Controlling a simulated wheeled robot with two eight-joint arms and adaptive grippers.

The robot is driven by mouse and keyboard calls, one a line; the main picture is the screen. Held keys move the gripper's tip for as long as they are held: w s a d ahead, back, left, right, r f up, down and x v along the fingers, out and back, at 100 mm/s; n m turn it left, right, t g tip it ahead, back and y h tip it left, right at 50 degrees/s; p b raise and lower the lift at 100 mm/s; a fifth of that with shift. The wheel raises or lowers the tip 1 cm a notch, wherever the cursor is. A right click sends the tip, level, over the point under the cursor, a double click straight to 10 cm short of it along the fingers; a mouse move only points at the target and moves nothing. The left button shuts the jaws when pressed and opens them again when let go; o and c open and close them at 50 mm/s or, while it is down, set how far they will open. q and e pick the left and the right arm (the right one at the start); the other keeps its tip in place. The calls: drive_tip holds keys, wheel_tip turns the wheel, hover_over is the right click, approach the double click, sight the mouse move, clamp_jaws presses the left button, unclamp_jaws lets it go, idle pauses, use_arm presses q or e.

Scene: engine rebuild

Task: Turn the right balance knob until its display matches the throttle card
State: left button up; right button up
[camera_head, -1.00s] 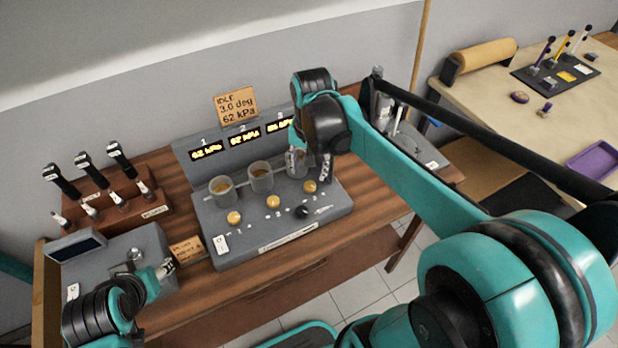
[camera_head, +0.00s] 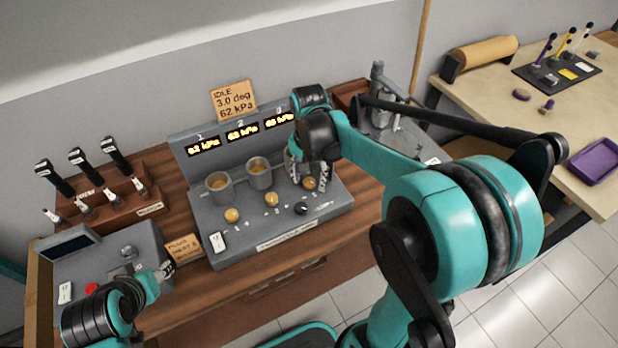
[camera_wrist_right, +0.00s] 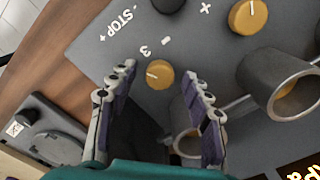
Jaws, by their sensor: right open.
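The right balance knob is yellow, with a white pointer line, at the right end of the knob row (camera_head: 309,184). In the right wrist view it (camera_wrist_right: 159,74) sits beside the printed 3. My right gripper (camera_head: 309,174) is open, its fingertips (camera_wrist_right: 158,75) on either side of this knob with gaps showing. The third display (camera_head: 279,119) glows yellow, partly behind my arm; its first digit looks like 6, the second is unclear. The throttle card (camera_head: 234,101) reads IDLE, 3.0 deg, 62 kPa. My left gripper (camera_head: 165,271) is at the lower left, its opening unclear.
Two more yellow knobs (camera_head: 232,215) (camera_head: 271,199) and a black knob (camera_head: 301,209) sit on the grey console (camera_head: 240,247). Grey cups (camera_head: 219,187) stand behind them. A tool rack (camera_head: 110,204) is left; a grey stand (camera_head: 392,125) is right.

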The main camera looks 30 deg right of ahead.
clamp_jaws()
drive_tip(key=shift+r, duration=0.1)
drive_tip(key=n+p, duration=0.1)
drive_tip(key=n, duration=0.2)
drive_tip(key=shift+n, duration=0.4)
drive_tip(key=n+p, duration=0.1)
drive_tip(key=n, duration=0.3)
drive_tip(key=shift+n, duration=0.4)
idle(0.3)
